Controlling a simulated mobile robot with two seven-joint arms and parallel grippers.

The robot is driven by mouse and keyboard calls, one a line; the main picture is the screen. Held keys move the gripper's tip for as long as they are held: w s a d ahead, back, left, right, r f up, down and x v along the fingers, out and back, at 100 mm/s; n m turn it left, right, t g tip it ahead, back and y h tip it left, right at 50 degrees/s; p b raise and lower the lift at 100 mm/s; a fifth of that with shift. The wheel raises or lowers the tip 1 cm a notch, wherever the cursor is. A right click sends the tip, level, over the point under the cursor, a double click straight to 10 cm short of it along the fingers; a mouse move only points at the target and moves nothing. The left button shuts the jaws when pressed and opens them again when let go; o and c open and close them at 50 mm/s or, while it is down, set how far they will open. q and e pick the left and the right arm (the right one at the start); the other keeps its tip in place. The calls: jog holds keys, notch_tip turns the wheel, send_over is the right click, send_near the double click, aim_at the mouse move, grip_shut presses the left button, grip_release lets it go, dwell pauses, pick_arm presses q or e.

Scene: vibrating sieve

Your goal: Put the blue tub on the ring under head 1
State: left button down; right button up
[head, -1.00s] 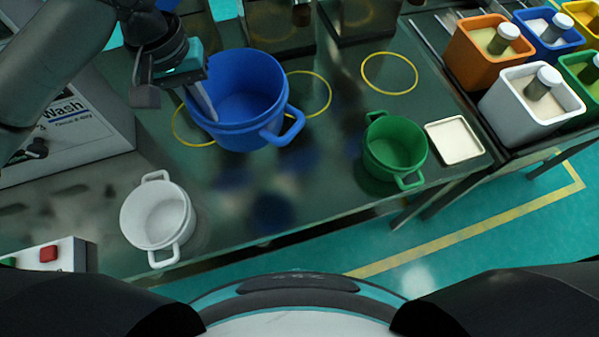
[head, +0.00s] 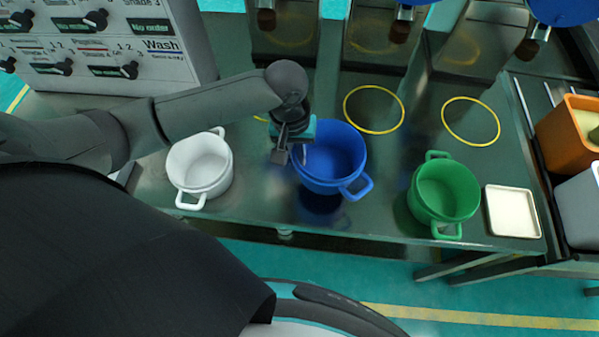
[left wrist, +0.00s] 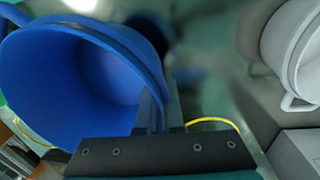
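The blue tub (head: 335,158) is upright in the head view, in front of and left of the middle yellow ring (head: 373,109). A dark patch below it suggests it hangs a little above the table. My left gripper (head: 303,150) is shut on the tub's left rim; the wrist view shows the blue wall (left wrist: 75,75) at the fingers (left wrist: 158,112). A left yellow ring (head: 262,118) is mostly hidden by my arm; part of a ring (left wrist: 215,122) shows in the wrist view. Dispensing heads hang behind, one at back left (head: 266,18). My right gripper is out of view.
A white tub (head: 200,165) stands left of the blue one. A green tub (head: 445,190) and a square tray (head: 513,211) stand right. The right ring (head: 470,121) is empty. A control box (head: 100,40) is at back left, an orange container (head: 575,135) far right.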

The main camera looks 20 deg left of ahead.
pick_arm(q)
notch_tip(320, 180, down, 3)
jog(key=shift+r, duration=0.2)
notch_tip(320, 180, down, 4)
jog(key=shift+r+b, duration=0.25)
jog(key=shift+b, duration=0.6)
jog(key=shift+f, duration=0.15)
jog(key=shift+f, duration=0.15)
jog(key=c, duration=1.1)
grip_release()
